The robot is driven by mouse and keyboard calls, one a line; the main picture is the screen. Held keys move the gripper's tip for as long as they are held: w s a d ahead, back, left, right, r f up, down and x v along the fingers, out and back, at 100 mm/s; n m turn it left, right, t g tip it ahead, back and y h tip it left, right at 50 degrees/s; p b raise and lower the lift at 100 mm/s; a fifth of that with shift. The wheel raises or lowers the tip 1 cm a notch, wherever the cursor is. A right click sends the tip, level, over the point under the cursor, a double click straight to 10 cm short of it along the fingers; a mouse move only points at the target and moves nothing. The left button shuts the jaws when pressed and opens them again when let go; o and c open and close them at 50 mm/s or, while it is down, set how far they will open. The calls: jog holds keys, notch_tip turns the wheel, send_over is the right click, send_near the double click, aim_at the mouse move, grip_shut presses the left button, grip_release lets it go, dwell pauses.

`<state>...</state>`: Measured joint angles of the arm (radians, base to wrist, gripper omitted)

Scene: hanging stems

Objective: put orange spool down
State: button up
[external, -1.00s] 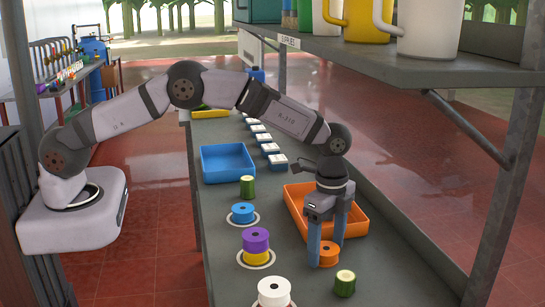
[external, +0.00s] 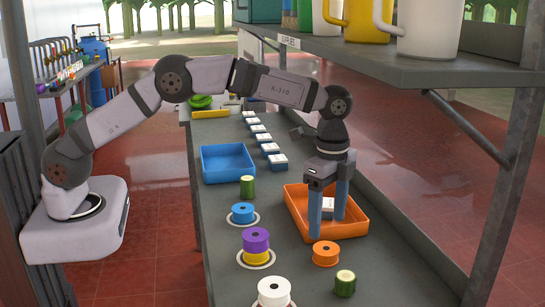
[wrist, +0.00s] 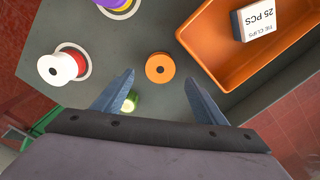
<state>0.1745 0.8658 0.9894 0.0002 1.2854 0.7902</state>
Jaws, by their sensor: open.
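The orange spool (external: 326,254) stands upright on the grey bench, in front of the orange tray (external: 358,228). It also shows in the wrist view (wrist: 160,67), flat side up, beyond my fingertips and clear of them. My gripper (external: 328,226) is open and empty, raised above the bench over the front of the orange tray. In the wrist view my gripper (wrist: 158,85) shows both blue fingers spread apart with nothing between them.
A purple spool (external: 256,238) sits on a yellow spool (external: 257,257). A blue spool (external: 243,212), a white spool (external: 273,292) and green cylinders (external: 345,282) stand nearby. The orange tray holds a white box (external: 328,206). An overhead shelf (external: 420,72) holds mugs.

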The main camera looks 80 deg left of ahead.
jog(key=s+a+n, duration=0.2)
jog(key=s, duration=0.2)
jog(key=s+a+r+n, duration=0.1)
jog(key=s+a+n, duration=0.1)
jog(key=s, duration=0.3)
jog(key=s+a+r+n, duration=0.1)
jog(key=s+a, duration=0.1)
jog(key=s, duration=0.3)
jog(key=shift+a+n, duration=0.2)
jog(key=shift+n, duration=0.2)
jog(key=s+a+f+n, duration=0.1)
jog(key=s+f+n, duration=0.1)
jog(key=s, duration=0.7)
jog(key=s+a+f+n, duration=0.2)
jog(key=s+n, duration=0.1)
jog(key=s, duration=0.6)
jog(key=shift+s+a, duration=0.1)
